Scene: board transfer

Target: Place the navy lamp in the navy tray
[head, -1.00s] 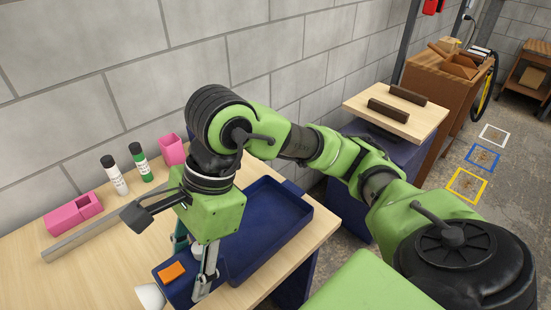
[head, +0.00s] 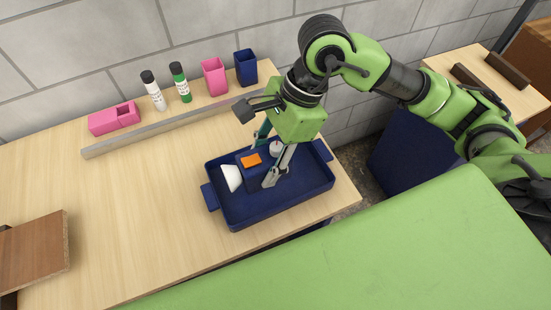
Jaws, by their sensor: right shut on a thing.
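The navy tray (head: 300,197) lies on the wooden table, with a handle at each end. The navy lamp (head: 243,178) shows as a dark blue body with an orange patch on top and a white cone-shaped shade at its left. It is within the tray's outline, in the left-middle part; I cannot tell whether it touches the tray floor. My right gripper (head: 266,164) points down into the tray area and is shut on the lamp, hiding part of it. My left gripper is not in view.
Behind a grey rail (head: 180,128) stand a pink box (head: 114,118), a white bottle (head: 154,92), a green bottle (head: 181,83), a pink cup (head: 214,78) and a navy cup (head: 246,69). A brown board (head: 35,255) is at the left. The table's middle is clear.

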